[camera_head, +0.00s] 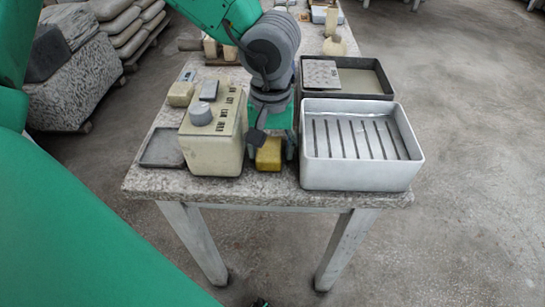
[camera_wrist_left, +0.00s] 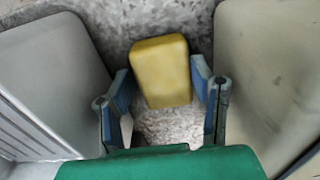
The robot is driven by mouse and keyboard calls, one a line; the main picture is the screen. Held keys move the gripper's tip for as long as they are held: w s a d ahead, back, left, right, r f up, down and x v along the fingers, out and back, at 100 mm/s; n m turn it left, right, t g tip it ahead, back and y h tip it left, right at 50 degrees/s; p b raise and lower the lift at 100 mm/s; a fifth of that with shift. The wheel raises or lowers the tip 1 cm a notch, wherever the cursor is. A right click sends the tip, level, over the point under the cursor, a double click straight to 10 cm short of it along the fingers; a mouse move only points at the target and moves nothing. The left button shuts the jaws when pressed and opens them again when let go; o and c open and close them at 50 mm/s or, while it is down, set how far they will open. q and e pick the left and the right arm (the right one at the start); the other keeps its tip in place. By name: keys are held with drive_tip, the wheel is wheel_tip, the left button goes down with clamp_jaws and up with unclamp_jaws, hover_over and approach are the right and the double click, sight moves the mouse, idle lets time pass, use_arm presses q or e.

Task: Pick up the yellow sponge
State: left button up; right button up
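The yellow sponge (camera_head: 269,153) lies on the stone tabletop, between the cream canister and the white slatted tray. My left gripper (camera_head: 271,145) points down over it from behind. In the left wrist view the sponge (camera_wrist_left: 161,70) sits ahead of the open fingers of my left gripper (camera_wrist_left: 165,90), with its near end about level with the fingertips. One finger is on each side, and small gaps seem to show between fingers and sponge. My right gripper is not in view; a small dark part at the bottom edge of the head view is unclear.
The cream canister (camera_head: 214,135) stands close on the left and the white slatted tray (camera_head: 361,174) close on the right, leaving a narrow gap. A dark tray (camera_head: 387,84) lies behind. A shallow grey dish (camera_head: 160,150) is at the left edge of the stone table (camera_head: 262,187).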

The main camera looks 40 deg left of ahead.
sight(270, 147)
use_arm(q)
drive_tip(key=shift+a+f, duration=0.1)
drive_tip(key=shift+f, duration=0.5)
drive_tip(key=shift+a, duration=0.35)
drive_tip(key=c, duration=0.4)
drive_tip(key=shift+c, duration=0.2)
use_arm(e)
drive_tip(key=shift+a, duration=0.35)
use_arm(q)
drive_tip(key=shift+d+r, duration=0.1)
drive_tip(key=shift+d, duration=0.15)
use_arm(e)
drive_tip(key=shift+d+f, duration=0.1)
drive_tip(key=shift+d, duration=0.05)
use_arm(q)
drive_tip(key=shift+w+r, duration=0.1)
drive_tip(key=shift+r, duration=0.15)
wheel_tip(270, 147, up, 18)
drive_tip(key=p, duration=0.6)
drive_tip(key=shift+f+p, duration=0.25)
drive_tip(key=shift+p, duration=0.1)
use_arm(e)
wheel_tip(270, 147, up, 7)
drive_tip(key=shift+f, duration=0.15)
use_arm(q)
drive_tip(key=shift+a, duration=0.1)
drive_tip(key=shift+c, duration=0.2)
